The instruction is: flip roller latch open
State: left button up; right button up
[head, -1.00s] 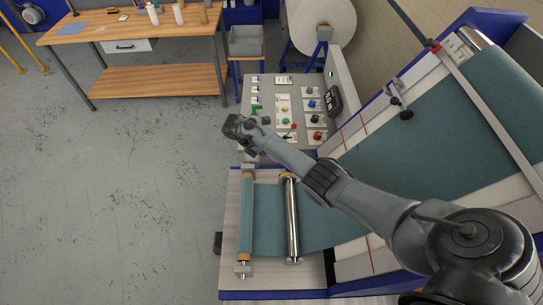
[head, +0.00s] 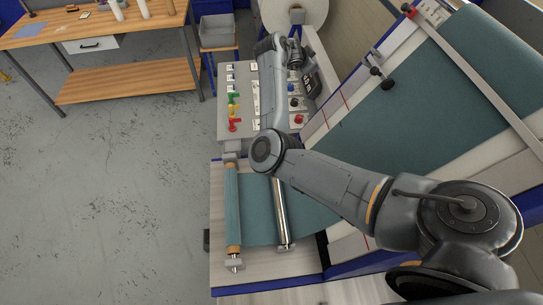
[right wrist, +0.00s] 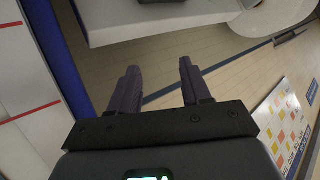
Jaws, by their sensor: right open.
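The cloth-wrapped roller (head: 232,205) lies along the left side of the machine's near table. Grey end brackets hold it, one at the far end (head: 231,156) and one at the near end (head: 235,263). I cannot tell which small part is the latch, or whether it is open. A chrome roller (head: 281,215) lies parallel to its right. My right gripper (head: 296,54) is beyond the rollers, over the far right of the control panel. In the right wrist view its two dark fingers (right wrist: 158,72) are apart with nothing between them. My left gripper is not in view.
The control panel (head: 238,80) with coloured knobs lies partly under my right arm. Teal fabric (head: 430,85) slopes up to the right. A black-knobbed lever (head: 387,84) stands at its edge. A wooden workbench (head: 130,75) stands far left; the floor between is clear.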

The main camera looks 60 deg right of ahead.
jog(key=s+a+f+m+g+y+b, duration=0.1)
jog(key=s+a+f+m+y+b, duration=0.2)
jog(key=a+f, duration=0.45)
jog(key=s+a+f+m+g+y, duration=0.1)
jog(key=s+a+f+m+y, duration=0.1)
jog(key=s+a+f+y, duration=0.4)
jog(key=w+a+f+t+y+b, duration=0.1)
jog(key=w+a+f+t+b, duration=0.15)
jog(key=w+a, duration=0.75)
pick_arm(q)
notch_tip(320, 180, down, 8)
jog(key=b, duration=0.1)
jog(key=shift+b, duration=0.35)
pick_arm(e)
jog(key=f, duration=0.9)
jog(key=shift+s+a+f, duration=0.3)
jog(key=shift+a+f, duration=0.1)
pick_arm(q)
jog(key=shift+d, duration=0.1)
pick_arm(e)
grip_shut()
